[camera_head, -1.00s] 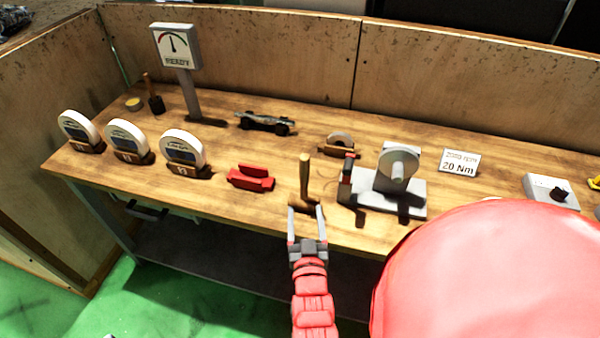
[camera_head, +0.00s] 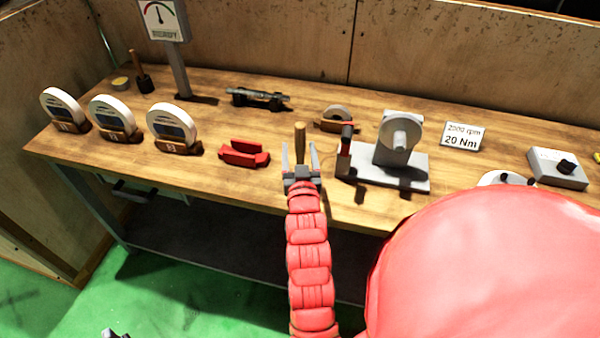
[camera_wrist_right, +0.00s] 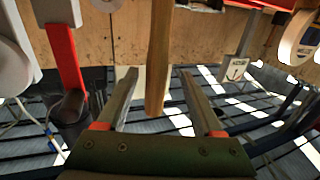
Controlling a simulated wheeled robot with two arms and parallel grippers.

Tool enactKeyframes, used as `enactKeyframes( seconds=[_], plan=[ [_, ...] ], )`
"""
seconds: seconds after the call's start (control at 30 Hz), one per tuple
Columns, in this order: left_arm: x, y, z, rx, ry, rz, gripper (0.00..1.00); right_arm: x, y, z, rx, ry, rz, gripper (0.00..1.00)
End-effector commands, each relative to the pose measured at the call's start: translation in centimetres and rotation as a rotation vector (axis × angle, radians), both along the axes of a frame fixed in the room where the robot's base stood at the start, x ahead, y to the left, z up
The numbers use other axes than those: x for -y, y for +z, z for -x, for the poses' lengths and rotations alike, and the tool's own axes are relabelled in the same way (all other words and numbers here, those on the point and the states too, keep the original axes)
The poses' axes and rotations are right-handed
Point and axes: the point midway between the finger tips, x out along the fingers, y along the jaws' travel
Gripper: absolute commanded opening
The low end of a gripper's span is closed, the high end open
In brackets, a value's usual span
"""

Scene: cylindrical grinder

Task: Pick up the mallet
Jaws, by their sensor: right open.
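The mallet (camera_head: 300,138) stands near the bench's front edge with its light wooden handle pointing up. Its head is hidden behind my right gripper in the head view. My right gripper (camera_head: 301,160) is open, with one finger on each side of the handle. In the right wrist view the handle (camera_wrist_right: 159,60) runs down between the two open fingers (camera_wrist_right: 158,98), with gaps visible on both sides. A small grey piece at the bottom left edge of the head view looks like the tip of my left gripper (camera_head: 115,333); its jaws cannot be made out.
A red block (camera_head: 244,153) lies left of the mallet. The grey grinder (camera_head: 392,150) with a red-and-black upright part stands close on its right. A dark-headed tool (camera_head: 140,75) stands at the back left, beside the sign post.

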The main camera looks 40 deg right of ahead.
Motion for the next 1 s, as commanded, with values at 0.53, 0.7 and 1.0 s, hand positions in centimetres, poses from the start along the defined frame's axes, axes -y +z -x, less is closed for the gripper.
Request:
enactKeyframes(
  seconds=[0.53, 0.7, 1.0],
  plan=[
    [0.0, 2.1, 0.0, 0.000, 0.000, 0.000, 0.50, 3.3, 0.1, -4.5, 0.000, -0.001, 0.000, 0.68],
    [0.0, 2.1, 0.0, 0.000, 0.000, 0.000, 0.50, 3.4, 0.0, -4.7, 0.001, 0.000, -0.001, 0.68],
    [0.0, 2.1, 0.0, 0.000, 0.000, 0.000, 0.50, 3.3, 0.0, -4.7, 0.000, 0.001, 0.000, 0.32]
  ],
)
